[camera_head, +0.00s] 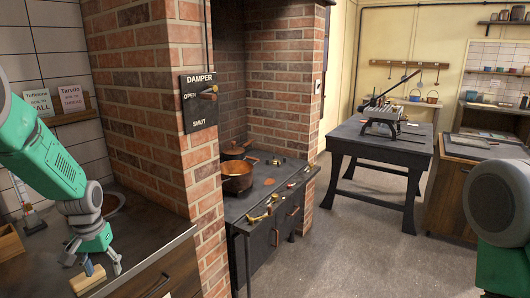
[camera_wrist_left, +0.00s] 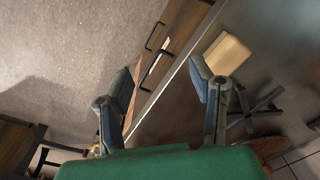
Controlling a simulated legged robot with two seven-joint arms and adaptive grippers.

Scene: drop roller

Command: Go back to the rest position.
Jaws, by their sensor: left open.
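My left gripper (camera_head: 102,267) is over the front edge of the dark counter at lower left in the head view. In the left wrist view its two fingers (camera_wrist_left: 165,88) stand well apart with nothing between them. A pale wooden block (camera_head: 88,280) lies on the counter just below one finger. In the left wrist view the block (camera_wrist_left: 228,54) is beside the right fingertip, outside the gap; I cannot tell whether they touch. My right arm shows at the right edge of the head view, but its gripper is out of view.
A brick pillar (camera_head: 150,95) stands right of my left arm. Beyond it is a stove (camera_head: 270,225) with a copper pot (camera_head: 237,177). A dark table (camera_head: 385,140) bearing a press stands farther back. Open floor (camera_head: 345,255) lies in front.

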